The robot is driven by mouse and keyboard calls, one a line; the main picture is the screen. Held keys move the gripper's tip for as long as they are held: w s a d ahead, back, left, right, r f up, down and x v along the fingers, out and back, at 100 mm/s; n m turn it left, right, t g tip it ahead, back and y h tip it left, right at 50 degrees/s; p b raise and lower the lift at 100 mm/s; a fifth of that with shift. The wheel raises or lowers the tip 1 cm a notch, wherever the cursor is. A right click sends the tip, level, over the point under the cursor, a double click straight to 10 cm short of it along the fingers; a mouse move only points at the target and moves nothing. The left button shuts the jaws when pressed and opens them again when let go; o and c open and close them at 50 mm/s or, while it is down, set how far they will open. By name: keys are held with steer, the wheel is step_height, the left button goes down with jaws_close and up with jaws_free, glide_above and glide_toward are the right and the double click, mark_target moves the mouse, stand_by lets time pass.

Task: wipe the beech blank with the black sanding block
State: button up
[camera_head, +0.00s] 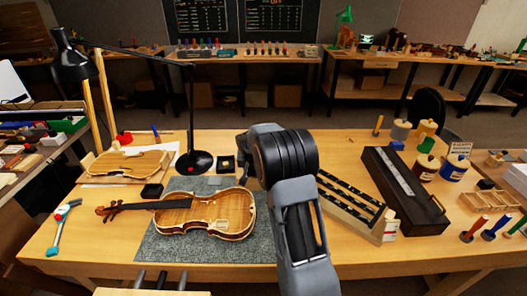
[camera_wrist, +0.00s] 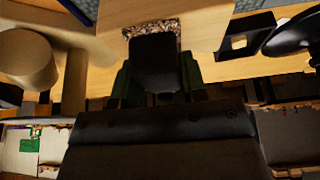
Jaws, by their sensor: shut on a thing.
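In the wrist view my gripper (camera_wrist: 158,88) is shut on the black sanding block (camera_wrist: 155,55), with a dark green finger on each side. The block's far end overlaps a pale flat piece of wood, which looks like the beech blank (camera_wrist: 208,28). A speckled brown-and-white patch (camera_wrist: 150,27) shows along the block's end on that wood. I cannot tell if the block touches the wood or hovers just above it. In the head view my own arm hides the gripper, the block and the blank.
A violin (camera_head: 215,212) lies on a grey mat (camera_head: 165,247) left of my arm. A black lamp base (camera_head: 194,163) and a small black tray (camera_head: 227,165) stand behind it. A slotted rack (camera_head: 350,207) and a long dark box (camera_head: 405,195) are to the right.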

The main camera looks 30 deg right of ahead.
steer(key=shift+s+d, duration=0.3)
steer(key=shift+d, duration=0.3)
steer(key=shift+s+d, duration=0.3)
steer(key=shift+d, duration=0.25)
steer(key=shift+s+d+r+p, duration=0.1)
steer(key=shift+r+p, duration=0.15)
steer(key=shift+p, duration=0.1)
steer(key=shift+r, duration=0.9)
step_height(320, 180, up, 2)
steer(key=shift+p, duration=0.9)
step_height(320, 180, up, 4)
steer(key=shift+f+p, duration=0.15)
steer(key=shift+p, duration=0.85)
